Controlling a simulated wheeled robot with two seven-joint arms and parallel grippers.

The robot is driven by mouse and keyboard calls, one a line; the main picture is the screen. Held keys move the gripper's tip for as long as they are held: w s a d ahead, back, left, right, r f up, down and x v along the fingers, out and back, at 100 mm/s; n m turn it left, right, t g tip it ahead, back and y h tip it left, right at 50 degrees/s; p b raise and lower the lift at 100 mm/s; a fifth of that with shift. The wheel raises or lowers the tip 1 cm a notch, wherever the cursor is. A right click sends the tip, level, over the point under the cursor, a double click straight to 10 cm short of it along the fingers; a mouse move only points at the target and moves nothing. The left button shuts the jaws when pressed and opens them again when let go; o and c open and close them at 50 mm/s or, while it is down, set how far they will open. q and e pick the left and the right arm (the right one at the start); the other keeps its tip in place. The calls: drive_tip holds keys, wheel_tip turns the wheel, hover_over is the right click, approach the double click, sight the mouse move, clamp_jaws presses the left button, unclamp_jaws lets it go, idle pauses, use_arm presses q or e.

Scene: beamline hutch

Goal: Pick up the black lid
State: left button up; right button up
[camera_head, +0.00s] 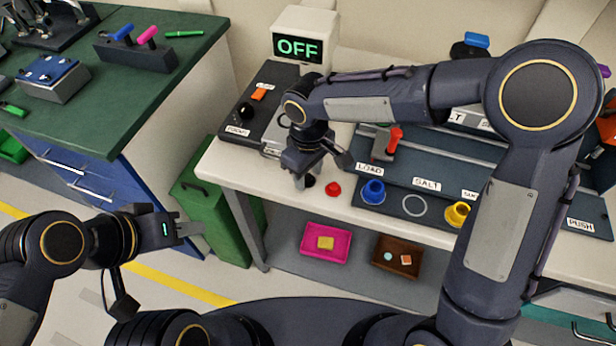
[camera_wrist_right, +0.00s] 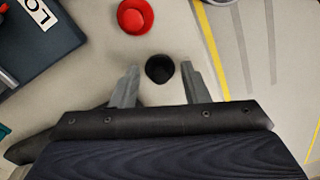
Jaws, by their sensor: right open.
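The black lid (camera_wrist_right: 159,68) lies on the white bench top and shows as a small dark round piece between my right fingertips in the right wrist view. In the head view the black lid (camera_head: 309,181) is partly hidden beside my right gripper (camera_head: 316,178), which points down over the bench. My right gripper (camera_wrist_right: 158,84) is open with a finger on each side of the lid, and a gap shows on both sides. My left gripper (camera_head: 190,232) is away from the bench at the lower left, and its finger gap is unclear.
A red lid (camera_head: 333,189) sits just right of the black one; it also shows in the right wrist view (camera_wrist_right: 135,16). A dark tray (camera_head: 390,198) with a blue cup (camera_head: 373,191) and yellow cup (camera_head: 456,213) stands further right. A control box (camera_head: 262,110) stands behind.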

clamp_jaws()
drive_tip(key=shift+r, duration=0.1)
idle(0.4)
drive_tip(key=shift+r, duration=0.3)
wheel_tip(320, 180, up, 2)
drive_tip(key=s+a+r, duration=0.6)
drive_tip(key=s+r, duration=0.4)
drive_tip(key=s, duration=0.2)
drive_tip(key=shift+s+a+b, duration=0.2)
drive_tip(key=shift+a+b, duration=0.1)
drive_tip(key=shift+b, duration=0.15)
